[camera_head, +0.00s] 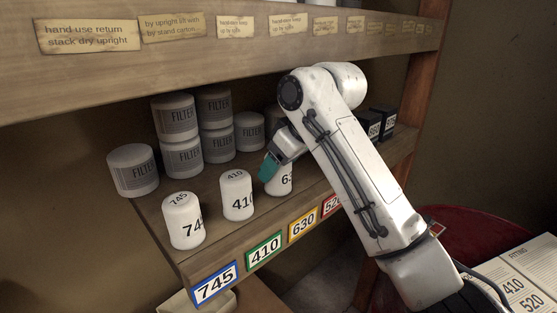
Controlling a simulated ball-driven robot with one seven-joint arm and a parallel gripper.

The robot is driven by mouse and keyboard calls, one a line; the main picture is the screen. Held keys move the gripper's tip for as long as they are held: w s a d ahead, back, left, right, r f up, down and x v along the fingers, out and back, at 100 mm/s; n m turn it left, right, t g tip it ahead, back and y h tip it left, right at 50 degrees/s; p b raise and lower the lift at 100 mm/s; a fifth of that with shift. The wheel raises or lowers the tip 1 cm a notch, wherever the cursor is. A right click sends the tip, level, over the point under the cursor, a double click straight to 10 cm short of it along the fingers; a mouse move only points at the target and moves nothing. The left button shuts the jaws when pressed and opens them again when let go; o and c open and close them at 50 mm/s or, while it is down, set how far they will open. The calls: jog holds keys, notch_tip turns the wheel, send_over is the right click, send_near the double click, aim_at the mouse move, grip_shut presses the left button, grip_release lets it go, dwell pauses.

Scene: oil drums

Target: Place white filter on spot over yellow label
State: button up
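The yellow label (302,224) reads 630 and is on the shelf's front edge, between the green 410 label and the red label. A white filter (279,183) with a partly hidden number starting with 6 stands upright on the shelf, behind the yellow label. My gripper (269,167) has teal fingertips and is at the upper left of this filter, overlapping it in the picture. I cannot tell whether it touches the filter or whether its fingers are open. My arm comes in from the right and hides part of the shelf behind.
White filters 745 (183,222) and 410 (237,196) stand at the front left of the shelf (160,212). Several grey filters (182,158) are stacked behind. Dark boxes (382,122) are at right. An upper shelf board (215,55) hangs overhead.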

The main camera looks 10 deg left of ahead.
jog(key=shift+a+f, duration=0.1)
jog(key=o, duration=1.2)
jog(key=shift+f, duration=0.1)
jog(key=shift+b+v, duration=0.9)
jog(key=shift+v, duration=3.05)
jog(key=shift+a, duration=0.1)
